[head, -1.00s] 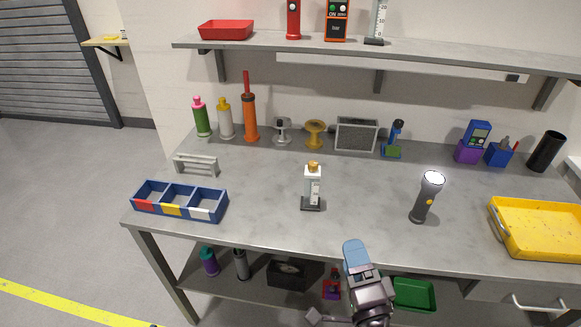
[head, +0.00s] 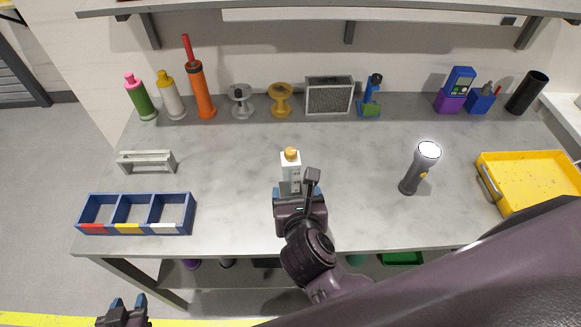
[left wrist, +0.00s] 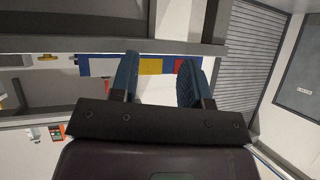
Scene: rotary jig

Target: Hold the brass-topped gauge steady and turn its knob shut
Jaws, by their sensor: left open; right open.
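The gauge (head: 290,170) stands upright on the workbench, with a white body and a brass knob (head: 291,153) on top. My right gripper (head: 288,189) is open at the gauge's lower front. It hides the gauge's base, and I cannot tell whether the fingers touch the gauge. My left gripper (head: 127,303) is open and empty, low in front of the bench at the bottom left. Its two blue fingers also show in the left wrist view (left wrist: 158,78), apart with nothing between them.
A blue three-compartment tray (head: 135,229) and a grey bracket (head: 146,160) lie left of the gauge. A flashlight (head: 417,170) and a yellow tray (head: 530,180) are to the right. Bottles, spools and a mesh box (head: 329,97) line the back. The bench (head: 225,170) is clear around the gauge.

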